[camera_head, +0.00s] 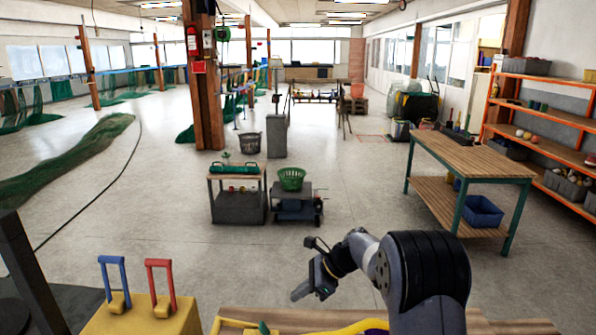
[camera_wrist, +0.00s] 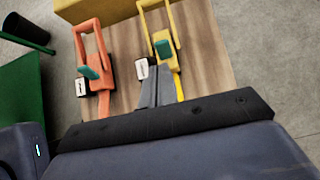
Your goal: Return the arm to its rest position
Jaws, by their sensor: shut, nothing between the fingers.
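My arm (camera_head: 425,270) reaches in from the lower right of the head view, bent at the elbow. My gripper (camera_head: 300,293) hangs out to the left of it, above the floor beyond the wooden worktop (camera_head: 290,318). In the wrist view my gripper (camera_wrist: 150,92) is shut and empty, its dark fingers together over a wooden surface (camera_wrist: 208,60). An orange-handled tool (camera_wrist: 105,68) lies left of the fingers. A yellow-handled tool (camera_wrist: 177,48) lies just right of them; whether they touch it I cannot tell.
A yellow box (camera_head: 150,318) with a blue handle (camera_head: 115,280) and a red handle (camera_head: 160,283) stands at the lower left. Two small carts stand ahead, one with a green basket (camera_head: 291,179). A wooden workbench (camera_head: 470,155) stands right. Floor between is clear.

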